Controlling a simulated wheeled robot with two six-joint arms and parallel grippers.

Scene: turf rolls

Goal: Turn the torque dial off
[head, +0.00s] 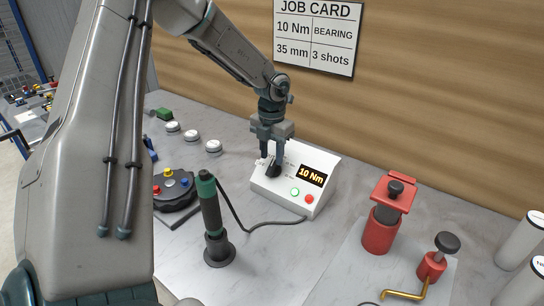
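The torque dial (273,170) is a black knob on the sloped face of a white control box (318,160). The box's display (312,175) reads 10 Nm in orange. A green button (294,191) and a red button (309,198) sit below it. My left gripper (272,156) points down at the dial with its two fingers apart. The fingertips are at the knob's top, one to each side; I cannot tell whether they touch it. The fingers partly hide the dial's markings. My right gripper is not in view.
A dark green and black torque driver (211,215) stands in front of the box, its cable running to it. A red press (382,230) and a red clamp (432,265) stand at right. A job card (314,36) hangs behind.

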